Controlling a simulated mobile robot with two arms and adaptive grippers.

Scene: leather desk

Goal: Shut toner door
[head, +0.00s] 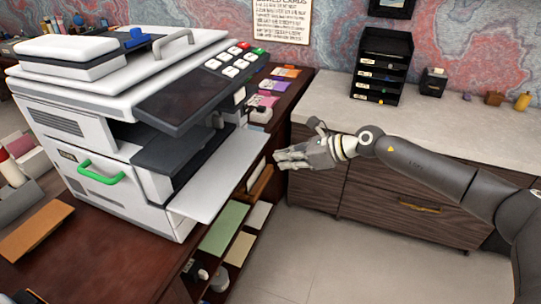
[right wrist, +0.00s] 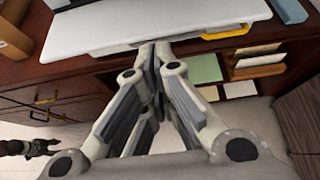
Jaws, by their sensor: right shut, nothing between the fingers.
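A white copier (head: 120,110) stands on the desk at the left of the head view. A flat white panel (head: 220,180) sticks out level from its right side, below a dark recess. It also shows at the top of the right wrist view (right wrist: 160,22). A green handle (head: 102,172) sits on a front panel, which looks flush. Which panel is the toner door is not labelled legibly. My right gripper (head: 278,160) is shut and empty, to the right of the white panel and apart from it. In the right wrist view a dark gripper, seemingly my left one (right wrist: 42,147), shows small at the lower left.
Open shelves with green and tan paper (head: 224,228) lie below the white panel. A cabinet with a pale top (head: 440,110) stands behind my right arm, bearing a black tray stack (head: 382,66). The floor (head: 350,260) at the front right is clear.

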